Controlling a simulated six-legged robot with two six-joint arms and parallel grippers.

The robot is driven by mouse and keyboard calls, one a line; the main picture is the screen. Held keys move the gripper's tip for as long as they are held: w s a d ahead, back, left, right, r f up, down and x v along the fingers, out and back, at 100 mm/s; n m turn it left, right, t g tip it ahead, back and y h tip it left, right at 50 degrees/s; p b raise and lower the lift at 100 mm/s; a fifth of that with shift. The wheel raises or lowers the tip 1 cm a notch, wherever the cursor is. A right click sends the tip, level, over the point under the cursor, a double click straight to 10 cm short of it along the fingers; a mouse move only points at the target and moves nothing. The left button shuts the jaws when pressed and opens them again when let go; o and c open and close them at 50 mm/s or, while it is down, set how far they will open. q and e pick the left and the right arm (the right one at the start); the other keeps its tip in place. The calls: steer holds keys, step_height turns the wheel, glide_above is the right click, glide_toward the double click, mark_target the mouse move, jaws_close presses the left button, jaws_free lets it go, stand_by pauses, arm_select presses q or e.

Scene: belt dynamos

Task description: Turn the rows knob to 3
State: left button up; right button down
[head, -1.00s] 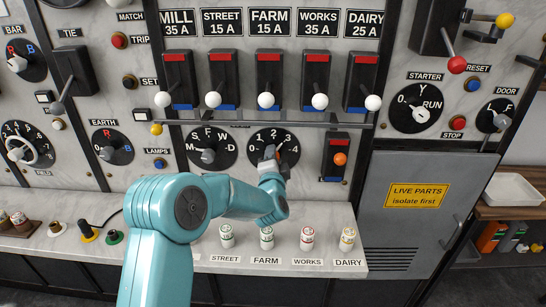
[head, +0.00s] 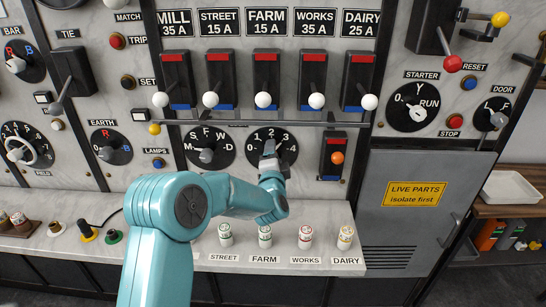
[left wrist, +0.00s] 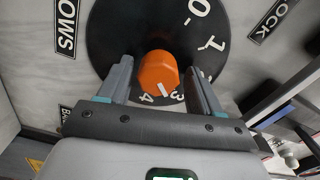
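The rows knob (left wrist: 158,72) is orange with a white pointer mark and sits on a round black dial (left wrist: 110,35). In the left wrist view the mark faces roughly toward the 3; the 4 is beside it, and a finger covers where the 2 would be. The dial also shows in the head view (head: 285,148), where my gripper hides the knob. My left gripper (head: 270,150) is at the dial; in the left wrist view its two fingers (left wrist: 160,78) stand on either side of the knob, open, with a gap on each side. My right gripper is not in view.
A season dial (head: 210,150) is close on the left and a black switch with an orange button (head: 333,155) on the right. A row of white-tipped levers (head: 263,100) and a rail are above. Several small jars (head: 305,237) stand on the ledge below.

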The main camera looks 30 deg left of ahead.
arm_select(q)
steer(key=shift+s+a+f, duration=0.15)
steer(key=shift+s+a, duration=0.05)
steer(key=b+v, duration=0.3)
steer(key=v, duration=1.3)
steer(key=shift+d+b, duration=0.3)
